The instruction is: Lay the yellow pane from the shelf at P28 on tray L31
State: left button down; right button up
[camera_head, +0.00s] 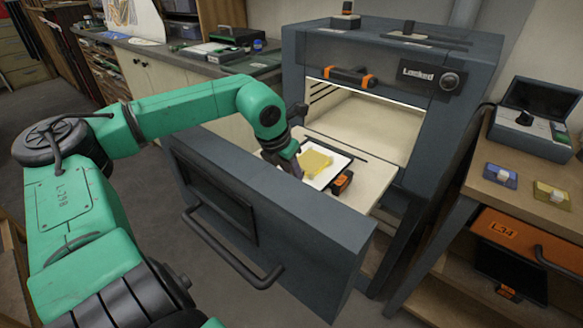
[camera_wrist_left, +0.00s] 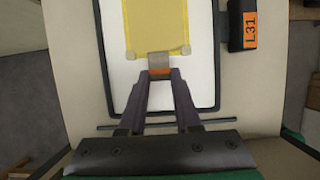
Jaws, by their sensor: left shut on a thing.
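The yellow pane (camera_head: 315,162) is over the white surface of the dark-rimmed tray L31 (camera_head: 341,158), on the pulled-out shelf of the kiln-like cabinet. In the left wrist view the pane (camera_wrist_left: 156,25) lies inside the tray's dark rim (camera_wrist_left: 213,90), its near edge at my fingertips. The L31 label (camera_wrist_left: 250,28) is on a black block to the right of the tray. My left gripper (camera_wrist_left: 159,75) is shut on the pane's near edge, where a small grey and orange piece shows. I cannot tell whether the pane touches the tray. My right gripper is out of view.
The grey cabinet (camera_head: 440,115) stands open behind the tray, marked "Locked". A bench (camera_head: 480,185) with a dark-lidded box and small blocks stands at the right.

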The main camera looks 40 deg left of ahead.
pick_arm(q)
jog(key=shift+f, duration=0.1)
dwell(0.7)
dwell(0.5)
jog(key=c, duration=0.5)
grip_release()
notch_tip(320, 180, up, 7)
jog(key=p, duration=0.4)
